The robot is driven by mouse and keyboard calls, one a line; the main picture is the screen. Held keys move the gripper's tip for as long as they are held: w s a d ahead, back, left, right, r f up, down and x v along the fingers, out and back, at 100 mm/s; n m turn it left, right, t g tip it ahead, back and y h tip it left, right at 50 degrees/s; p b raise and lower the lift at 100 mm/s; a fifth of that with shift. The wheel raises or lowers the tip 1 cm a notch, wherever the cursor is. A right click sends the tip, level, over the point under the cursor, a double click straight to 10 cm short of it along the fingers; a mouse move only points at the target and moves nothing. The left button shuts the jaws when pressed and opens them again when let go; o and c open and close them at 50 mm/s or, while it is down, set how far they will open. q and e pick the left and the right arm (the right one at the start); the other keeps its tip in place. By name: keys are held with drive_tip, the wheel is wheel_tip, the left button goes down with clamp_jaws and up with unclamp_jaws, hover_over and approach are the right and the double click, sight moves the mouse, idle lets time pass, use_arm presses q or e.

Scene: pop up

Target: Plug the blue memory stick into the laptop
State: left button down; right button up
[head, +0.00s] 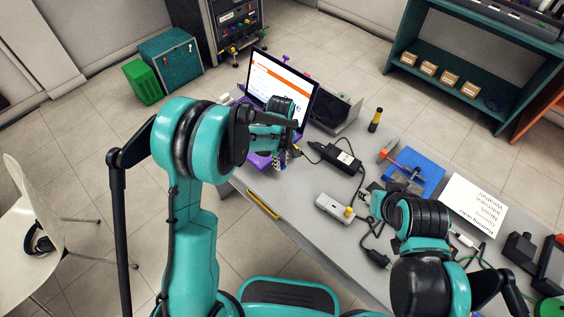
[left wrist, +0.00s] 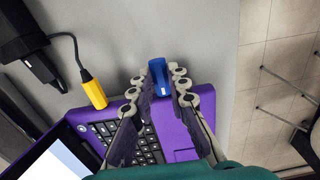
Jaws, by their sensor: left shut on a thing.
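The purple laptop (head: 258,160) stands open at the far left of the table with its screen (head: 281,88) lit. Its keyboard and purple base (left wrist: 198,120) show in the left wrist view. My left gripper (head: 282,160) is over the laptop's near right part. It is shut on the blue memory stick (left wrist: 158,76), which sits between the fingertips, just past the laptop's side edge in the left wrist view. The laptop's port is not visible. My right gripper (head: 369,197) is over the table's middle, well apart from the laptop; its finger opening is unclear.
A black power adapter (head: 336,156) lies beside the laptop. Its cable ends in a yellow plug (left wrist: 94,93) near the laptop's edge. A white box (head: 333,208), a blue board (head: 412,172) and a paper sheet (head: 474,205) lie farther right. Bare grey table lies beyond the stick.

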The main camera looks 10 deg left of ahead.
use_arm(q)
drive_tip(key=c, duration=1.4)
unclamp_jaws()
drive_tip(key=shift+a, duration=0.1)
wheel_tip(320, 180, up, 12)
